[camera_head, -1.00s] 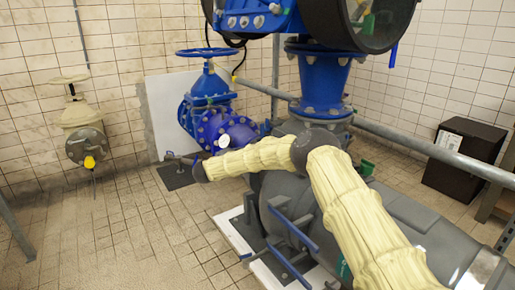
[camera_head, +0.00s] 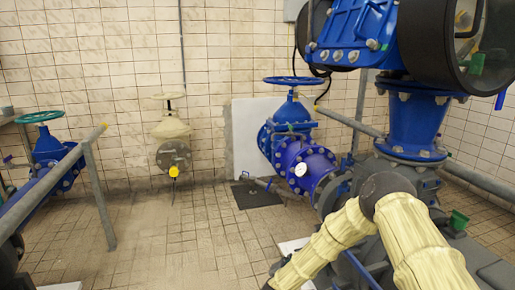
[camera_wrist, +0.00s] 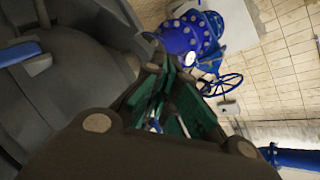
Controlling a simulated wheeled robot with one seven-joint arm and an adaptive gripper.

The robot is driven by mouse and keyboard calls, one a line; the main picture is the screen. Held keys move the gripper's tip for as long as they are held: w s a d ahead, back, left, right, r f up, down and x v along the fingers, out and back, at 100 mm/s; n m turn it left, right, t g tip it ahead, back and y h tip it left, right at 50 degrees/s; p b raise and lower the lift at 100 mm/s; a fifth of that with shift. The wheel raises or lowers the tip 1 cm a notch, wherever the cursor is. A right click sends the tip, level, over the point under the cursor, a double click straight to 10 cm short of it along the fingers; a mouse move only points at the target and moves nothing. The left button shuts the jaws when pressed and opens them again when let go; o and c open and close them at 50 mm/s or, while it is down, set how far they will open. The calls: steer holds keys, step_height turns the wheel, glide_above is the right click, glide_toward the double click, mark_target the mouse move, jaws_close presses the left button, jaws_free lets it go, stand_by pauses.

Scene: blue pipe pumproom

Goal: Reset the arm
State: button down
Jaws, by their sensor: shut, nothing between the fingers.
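My arm (camera_head: 405,240), in a cream cover, comes in from the lower right of the head view. It bends at a dark elbow joint, and the forearm (camera_head: 328,243) slopes down and left to the bottom edge. My gripper is outside the head view. In the wrist view my gripper (camera_wrist: 166,75) shows with dark green-padded fingers, shut and empty. A grey rounded pump body (camera_wrist: 65,85) is close on its left, and blue pipework (camera_wrist: 185,35) lies beyond the fingertips.
A blue valve with a handwheel (camera_head: 293,80) stands at the back centre. A cream valve (camera_head: 172,130) hangs on the tiled wall. A railing (camera_head: 97,190) and another blue valve (camera_head: 48,150) are at left. A large blue pipe (camera_head: 415,125) rises behind my arm. Tiled floor (camera_head: 170,240) is open at centre left.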

steer(key=s+f+n+g+y, duration=0.3)
steer(key=s+f+n, duration=0.2)
steer(key=s+f, duration=0.6)
steer(key=s+d+f+n+g+y, duration=0.1)
steer(key=s+d+f+n+g, duration=0.1)
steer(key=s, duration=0.8)
steer(key=s+d+f+n+g, duration=0.1)
steer(key=s+f+g, duration=0.1)
steer(key=s, duration=0.7)
steer(key=s+d+f+n+g+y, duration=0.1)
steer(key=s+d+f+n+g, duration=0.1)
steer(key=s, duration=0.8)
steer(key=s+d+r+n+g, duration=0.1)
steer(key=s+d+r+g, duration=0.15)
steer(key=s, duration=0.65)
steer(key=s+d+r+n+g, duration=0.1)
steer(key=s+d+n+g, duration=0.15)
steer(key=s, duration=0.75)
step_height(320, 180, up, 22)
steer(key=p, duration=2.2)
steer(key=shift+s+d+r+m+h, duration=0.15)
steer(key=shift+d+r+m+h, duration=0.05)
steer(key=shift+d+m+h, duration=0.2)
